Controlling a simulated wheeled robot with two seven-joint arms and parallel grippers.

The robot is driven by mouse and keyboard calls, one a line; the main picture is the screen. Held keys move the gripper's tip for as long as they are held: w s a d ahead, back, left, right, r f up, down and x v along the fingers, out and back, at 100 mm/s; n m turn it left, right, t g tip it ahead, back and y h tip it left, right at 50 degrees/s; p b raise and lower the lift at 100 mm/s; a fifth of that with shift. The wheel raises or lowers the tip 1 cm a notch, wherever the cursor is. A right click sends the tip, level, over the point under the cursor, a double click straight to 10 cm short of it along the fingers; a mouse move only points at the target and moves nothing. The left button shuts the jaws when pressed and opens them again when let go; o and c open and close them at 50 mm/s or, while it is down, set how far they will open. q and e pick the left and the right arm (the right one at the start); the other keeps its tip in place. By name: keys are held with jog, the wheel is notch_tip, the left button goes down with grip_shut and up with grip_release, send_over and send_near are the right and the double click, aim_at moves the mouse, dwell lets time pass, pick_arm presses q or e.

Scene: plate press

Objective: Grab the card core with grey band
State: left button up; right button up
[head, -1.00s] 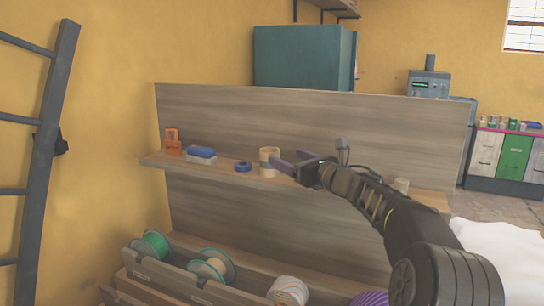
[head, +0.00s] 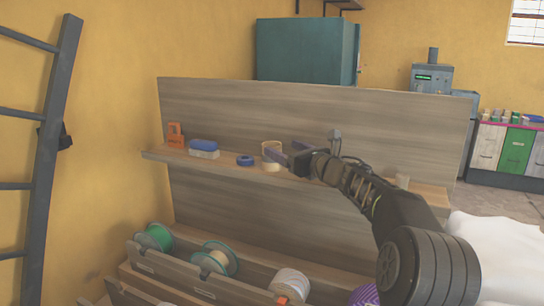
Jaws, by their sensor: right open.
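A tan card core (head: 272,166) stands upright on the wooden shelf (head: 222,164), right of the blue tape roll. Its front is partly covered by a finger, and I cannot make out a grey band on it. My right gripper (head: 284,151) is open, its purple-grey fingers reaching left to the core. One finger crosses in front of the core; I cannot tell if they touch. A pale cylinder (head: 402,181) stands further right on the shelf, partly hidden by my right arm. My left gripper is not in view.
An orange object (head: 174,135), a blue-and-white block (head: 204,149) and a blue tape roll (head: 245,160) sit left of the core. The back panel (head: 220,110) rises behind the shelf. Wire spools (head: 215,258) lie in bins below. A ladder (head: 52,150) stands left.

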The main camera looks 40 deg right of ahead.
aim_at(279, 147)
jog(key=w+p, duration=0.2)
jog(key=w, duration=0.2)
jog(key=shift+w+p, duration=0.3)
jog(key=shift+p, duration=0.05)
jog(key=shift+w+f, duration=0.1)
jog(key=shift+w, duration=0.1)
jog(key=c, duration=1.5)
jog(key=shift+o, duration=0.2)
notch_tip(279, 147, up, 10)
jog(key=p, duration=0.1)
